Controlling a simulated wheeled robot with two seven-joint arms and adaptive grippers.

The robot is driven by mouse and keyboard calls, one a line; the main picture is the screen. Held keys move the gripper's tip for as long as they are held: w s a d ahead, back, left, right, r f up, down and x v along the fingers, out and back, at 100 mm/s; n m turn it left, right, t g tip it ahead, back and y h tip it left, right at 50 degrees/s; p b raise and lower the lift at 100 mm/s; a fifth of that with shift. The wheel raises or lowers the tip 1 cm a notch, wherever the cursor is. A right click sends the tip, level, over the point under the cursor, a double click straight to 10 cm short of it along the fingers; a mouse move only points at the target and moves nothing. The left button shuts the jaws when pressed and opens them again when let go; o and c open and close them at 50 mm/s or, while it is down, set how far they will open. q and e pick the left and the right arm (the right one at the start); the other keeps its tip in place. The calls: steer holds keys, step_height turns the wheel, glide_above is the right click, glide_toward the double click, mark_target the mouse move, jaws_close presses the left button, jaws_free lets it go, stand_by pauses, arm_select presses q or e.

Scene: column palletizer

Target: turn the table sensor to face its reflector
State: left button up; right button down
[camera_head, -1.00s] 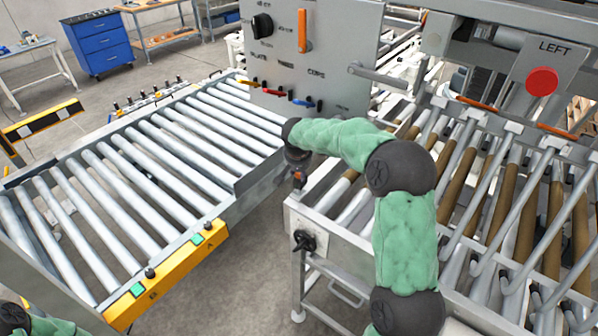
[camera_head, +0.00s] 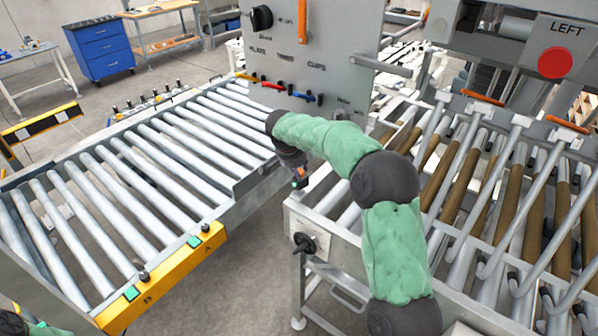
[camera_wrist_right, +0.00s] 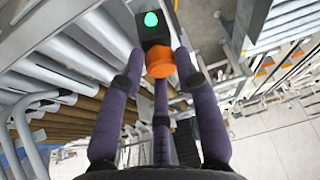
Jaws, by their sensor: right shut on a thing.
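The table sensor shows in the right wrist view as a small black head (camera_wrist_right: 153,28) with a lit green face and an orange part (camera_wrist_right: 160,60) under it. My right gripper (camera_wrist_right: 168,62) is shut on it, its purple fingers on both sides of the orange part. In the head view my right gripper (camera_head: 292,165) is at the near left corner of the right-hand roller table, and a bit of the sensor's orange (camera_head: 301,173) shows beside it. I cannot make out the reflector. My left gripper is out of view; only some of that arm shows at the bottom left.
The left roller conveyor (camera_head: 165,280) has a yellow end plate with green buttons. The right roller table (camera_head: 375,262) has a black hand knob (camera_head: 303,243). A grey control panel (camera_head: 320,55) stands behind my right gripper. A floor gap lies between the two tables.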

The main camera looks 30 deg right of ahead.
steer(key=shift+s+a+f, duration=0.1)
steer(key=shift+a+f, duration=0.15)
steer(key=shift+f, duration=0.1)
steer(key=c, duration=0.9)
jaws_free()
steer(key=shift+c, duration=0.2)
steer(key=shift+a+r, duration=0.1)
steer(key=shift+r, duration=0.05)
steer(key=shift+r, duration=0.15)
steer(key=shift+r, duration=0.25)
steer(key=v, duration=0.6)
steer(key=shift+r, duration=0.35)
steer(key=shift+a+f, duration=0.1)
steer(key=shift+a, duration=0.1)
